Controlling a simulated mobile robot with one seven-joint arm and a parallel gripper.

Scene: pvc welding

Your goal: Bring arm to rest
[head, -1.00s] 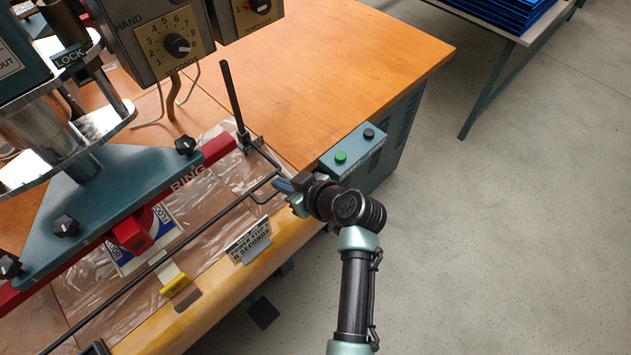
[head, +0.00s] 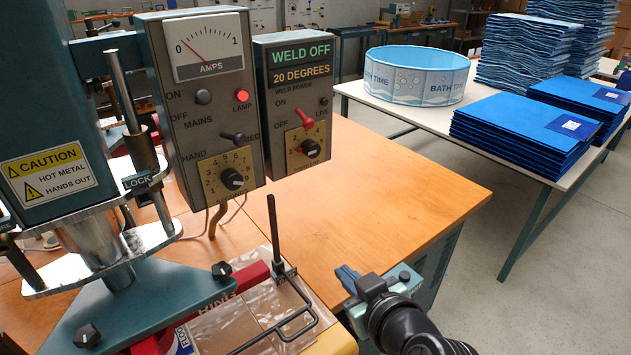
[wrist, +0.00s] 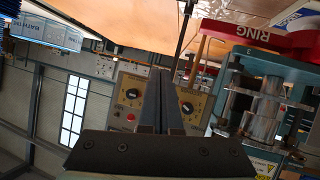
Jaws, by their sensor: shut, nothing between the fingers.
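My gripper (head: 347,279) is at the lower middle of the head view, above the front right part of the wooden bench (head: 390,190). It is shut and empty. In the wrist view its two dark fingers (wrist: 167,92) lie together, pointing up the picture towards the bench. The welding press (head: 150,300), with its teal triangular plate and red bar, stands to the left of my gripper. A black bent rod (head: 305,315) lies close to the left of the gripper. I cannot tell whether they touch.
Control boxes (head: 200,95) with dials stand behind the press; the right one (head: 293,100) reads "WELD OFF". An upright black rod (head: 273,230) rises left of my gripper. A white table (head: 400,108) at the back right bears a round pool (head: 418,78) and blue stacks (head: 525,125). Floor at right is clear.

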